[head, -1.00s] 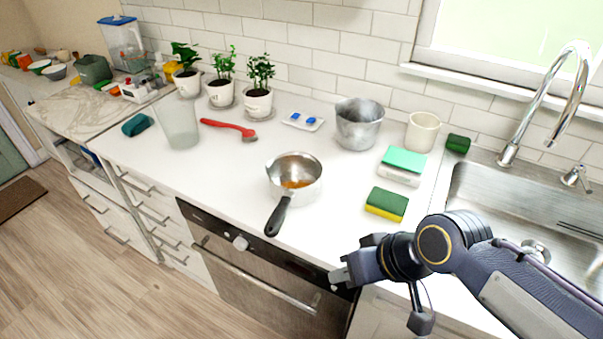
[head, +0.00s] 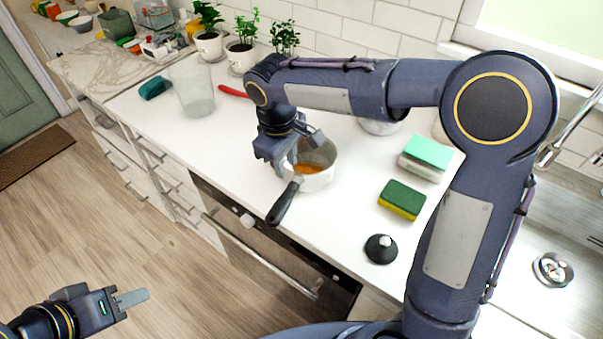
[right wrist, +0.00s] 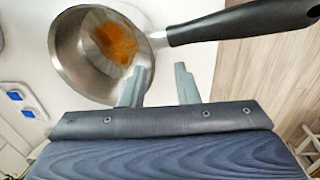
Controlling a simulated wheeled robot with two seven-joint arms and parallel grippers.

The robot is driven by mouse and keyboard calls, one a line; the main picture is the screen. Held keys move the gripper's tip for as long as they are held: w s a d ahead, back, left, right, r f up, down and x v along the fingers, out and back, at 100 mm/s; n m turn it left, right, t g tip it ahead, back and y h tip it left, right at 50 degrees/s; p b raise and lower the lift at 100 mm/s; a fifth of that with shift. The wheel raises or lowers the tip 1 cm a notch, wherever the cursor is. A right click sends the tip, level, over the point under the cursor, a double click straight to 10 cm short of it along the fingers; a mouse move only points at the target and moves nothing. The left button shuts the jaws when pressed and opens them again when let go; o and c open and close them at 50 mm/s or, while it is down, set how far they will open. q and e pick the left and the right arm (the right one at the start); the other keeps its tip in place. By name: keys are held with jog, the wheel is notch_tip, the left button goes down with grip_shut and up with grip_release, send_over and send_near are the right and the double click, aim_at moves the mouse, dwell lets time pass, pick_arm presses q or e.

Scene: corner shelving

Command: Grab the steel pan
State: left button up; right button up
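The steel pan (head: 318,180) stands upright on the white counter, with a brown patch inside and its black handle (head: 285,203) pointing toward the front edge. My right gripper (head: 290,150) is over the pan's near-left rim, and my arm hides part of the pan. In the right wrist view the pan (right wrist: 75,62) is at upper left, its handle running to the right. There my right gripper (right wrist: 163,85) is open with nothing between its fingers; one fingertip overlaps the rim near the handle joint. My left gripper (head: 130,298) is low over the floor; its opening is unclear.
A green-and-yellow sponge (head: 402,202), a teal-topped block (head: 425,158) and a black stopper-like piece (head: 381,249) lie right of the pan. A clear glass (head: 192,90) and potted plants (head: 243,45) stand left and behind. A metal pot (head: 380,126) is partly hidden by my arm.

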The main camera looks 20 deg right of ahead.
aim_at(291, 179)
jog(key=f, duration=0.3)
jog(key=d+f, duration=0.1)
jog(key=shift+w+f+p, duration=0.3)
jog(key=shift+f, duration=0.55)
grip_shut()
jog(key=shift+r, duration=0.1)
